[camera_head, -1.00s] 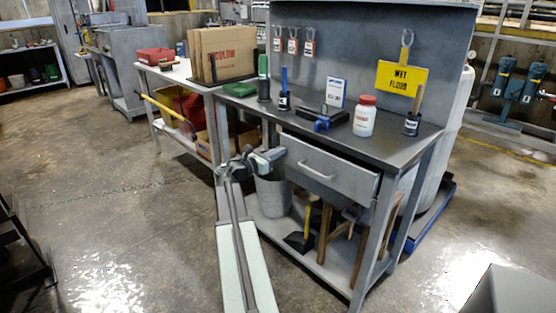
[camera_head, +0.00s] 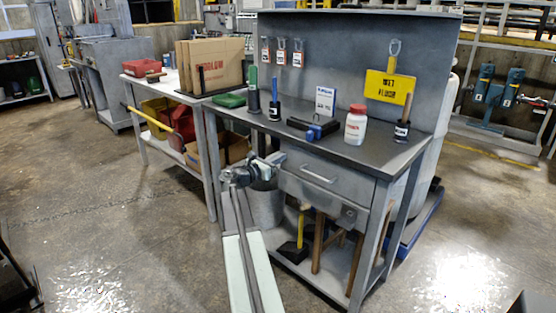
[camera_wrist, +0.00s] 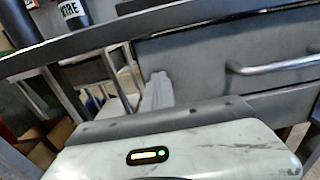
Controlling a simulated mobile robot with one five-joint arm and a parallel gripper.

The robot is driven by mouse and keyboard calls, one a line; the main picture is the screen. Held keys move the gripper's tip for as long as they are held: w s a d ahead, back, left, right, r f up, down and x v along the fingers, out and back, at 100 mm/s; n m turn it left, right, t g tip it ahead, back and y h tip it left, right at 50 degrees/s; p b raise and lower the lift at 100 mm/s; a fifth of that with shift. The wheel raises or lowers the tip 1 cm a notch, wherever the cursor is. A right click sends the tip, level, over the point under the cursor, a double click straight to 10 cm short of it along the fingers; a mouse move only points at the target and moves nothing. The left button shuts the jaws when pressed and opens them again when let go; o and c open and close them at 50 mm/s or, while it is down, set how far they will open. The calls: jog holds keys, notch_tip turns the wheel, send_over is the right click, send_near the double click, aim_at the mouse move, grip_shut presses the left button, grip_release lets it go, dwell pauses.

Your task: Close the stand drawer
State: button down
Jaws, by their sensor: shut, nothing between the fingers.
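The stand drawer (camera_head: 345,183) is a grey drawer under the dark top of the workbench stand (camera_head: 375,152). Its front looks close to the bench edge; I cannot tell whether it is fully flush. A bar handle (camera_head: 318,175) is on its front. In the wrist view the drawer front (camera_wrist: 205,55) and handle (camera_wrist: 275,68) fill the upper right. My gripper (camera_head: 278,158) is shut and empty beside the left end of the drawer front. Its pale closed fingers show in the wrist view (camera_wrist: 158,93), left of the handle. Whether they touch the drawer is unclear.
A grey bucket (camera_head: 265,205) stands on the lower shelf below my gripper. Wooden-handled tools (camera_head: 318,243) lean there too. A white bottle (camera_head: 356,124) and several tools stand on the bench top. The floor (camera_head: 130,240) at left is open.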

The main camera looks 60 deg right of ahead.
jog(key=w+a, duration=0.2)
jog(key=a, duration=1.1)
jog(key=shift+w+a, duration=0.2)
jog(key=shift+a, duration=0.15)
jog(key=shift+a, duration=0.1)
